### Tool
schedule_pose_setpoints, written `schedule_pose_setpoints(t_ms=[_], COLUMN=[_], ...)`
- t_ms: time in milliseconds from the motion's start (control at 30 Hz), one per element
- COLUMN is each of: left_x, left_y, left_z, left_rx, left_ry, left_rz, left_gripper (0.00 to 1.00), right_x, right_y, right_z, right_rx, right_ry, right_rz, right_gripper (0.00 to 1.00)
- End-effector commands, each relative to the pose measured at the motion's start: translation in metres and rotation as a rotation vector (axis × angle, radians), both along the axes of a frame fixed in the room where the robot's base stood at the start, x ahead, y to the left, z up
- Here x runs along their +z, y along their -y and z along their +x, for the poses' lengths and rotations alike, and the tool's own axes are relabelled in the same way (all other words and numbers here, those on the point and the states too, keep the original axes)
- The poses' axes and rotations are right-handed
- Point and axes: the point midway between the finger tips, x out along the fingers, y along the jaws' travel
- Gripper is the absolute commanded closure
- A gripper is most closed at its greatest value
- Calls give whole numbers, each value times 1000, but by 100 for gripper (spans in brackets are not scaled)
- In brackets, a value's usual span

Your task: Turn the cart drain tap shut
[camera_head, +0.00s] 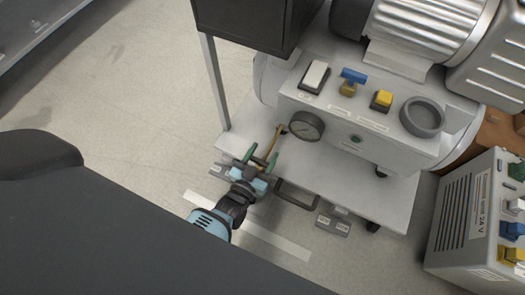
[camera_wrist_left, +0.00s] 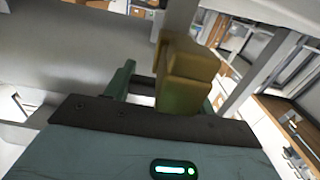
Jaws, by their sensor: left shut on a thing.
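The cart drain tap (camera_head: 275,138) is a narrow brass-coloured piece at the front left edge of the compressor cart, beside the pressure gauge. My left gripper (camera_head: 260,159) reaches it from below, with its green fingers on either side of the brass piece. In the left wrist view, a yellow-brass block (camera_wrist_left: 187,72) stands right in front of my left gripper (camera_wrist_left: 160,92) and hides part of the fingers. My left gripper is shut on the tap. The tap's exact angle is hard to tell. My right gripper is not in view.
The white cart (camera_head: 384,198) carries a panel with a gauge (camera_head: 306,126), switches and a grey ring (camera_head: 422,117). A dark box (camera_head: 245,22) stands above on the left. A grey 24 V unit (camera_head: 462,222) stands at right. The floor at left is clear.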

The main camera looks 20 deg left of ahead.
Motion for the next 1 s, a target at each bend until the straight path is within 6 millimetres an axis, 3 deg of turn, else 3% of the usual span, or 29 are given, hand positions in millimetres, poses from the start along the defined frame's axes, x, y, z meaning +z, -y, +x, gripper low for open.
schedule_pose_setpoints(t_ms=[467,1000], left_x=[-1,-3], left_y=[3,11], left_z=[0,-4], left_rx=[-283,-796], left_ry=[1,0], left_rz=[8,7], left_gripper=[68,68], right_x=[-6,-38], right_y=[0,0], right_z=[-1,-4], right_rx=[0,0], right_ry=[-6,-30], right_rz=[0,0], right_gripper=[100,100])
